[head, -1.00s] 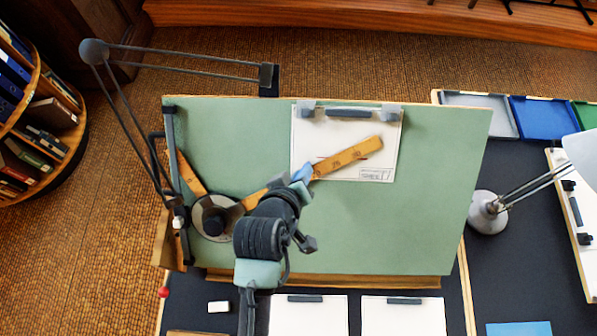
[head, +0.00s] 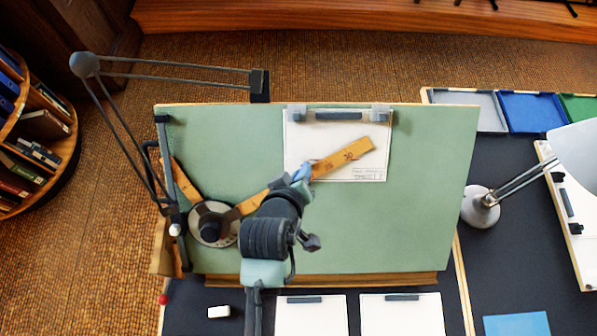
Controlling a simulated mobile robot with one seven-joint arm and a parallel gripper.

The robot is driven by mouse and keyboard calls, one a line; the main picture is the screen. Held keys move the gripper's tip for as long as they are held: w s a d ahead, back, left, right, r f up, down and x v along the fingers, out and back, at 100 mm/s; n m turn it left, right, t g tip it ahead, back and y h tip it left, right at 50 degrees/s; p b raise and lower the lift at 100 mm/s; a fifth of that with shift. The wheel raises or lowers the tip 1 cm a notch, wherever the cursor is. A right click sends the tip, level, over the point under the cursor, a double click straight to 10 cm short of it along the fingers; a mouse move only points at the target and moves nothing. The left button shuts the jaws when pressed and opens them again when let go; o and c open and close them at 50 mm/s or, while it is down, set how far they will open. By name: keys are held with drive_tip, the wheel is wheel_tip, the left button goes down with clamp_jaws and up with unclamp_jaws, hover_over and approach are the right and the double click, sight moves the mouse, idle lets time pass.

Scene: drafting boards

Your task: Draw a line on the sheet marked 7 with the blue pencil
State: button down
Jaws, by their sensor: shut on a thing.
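A white sheet (head: 340,134) is clipped at the top of the green drafting board (head: 425,200). Its title block at the lower right is too small for me to read the number surely. A yellow ruler arm (head: 345,158) of the drafting machine lies slanted across the sheet, rising to the right. My gripper (head: 303,174) is over the ruler near the sheet's lower left edge, shut on a thin thing that is mostly hidden. A small blue part and a reddish bit show there. I cannot tell the pencil's colour or whether its tip touches the paper.
The drafting machine's round head (head: 212,225) and linkage (head: 95,85) stand at the left. A lamp (head: 480,207) and grey, blue (head: 532,112) and green trays are at the right. An eraser (head: 219,311) and two blank sheets (head: 312,316) lie in front.

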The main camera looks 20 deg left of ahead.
drive_tip(key=shift+d, duration=0.1)
idle(0.3)
drive_tip(key=shift+w+d+r+p, duration=0.15)
drive_tip(key=shift+w+d+p, duration=0.05)
drive_tip(key=shift+d+p, duration=0.1)
drive_tip(key=shift+w+r, duration=0.1)
drive_tip(key=shift+w, duration=0.05)
idle(0.3)
drive_tip(key=shift+w+d+r+p, duration=0.15)
drive_tip(key=shift+w+d+p, duration=0.1)
drive_tip(key=shift+d+p, duration=0.1)
drive_tip(key=shift+w+d+r+p, duration=0.3)
drive_tip(key=shift+w+d+p, duration=0.25)
drive_tip(key=shift+d, duration=0.1)
drive_tip(key=shift+w+d+r+p, duration=0.3)
drive_tip(key=shift+w+d+p, duration=0.2)
drive_tip(key=shift+d+p, duration=0.1)
idle(1.7)
drive_tip(key=shift+w+d, duration=0.15)
drive_tip(key=shift+w+d+r+p, duration=0.3)
drive_tip(key=shift+w+d+p, duration=0.05)
drive_tip(key=shift+d, duration=0.1)
idle(1.0)
drive_tip(key=shift+w+d+r, duration=0.1)
drive_tip(key=shift+w+d, duration=0.15)
drive_tip(key=shift+d, duration=0.05)
drive_tip(key=shift+w+d, duration=0.1)
idle(0.5)
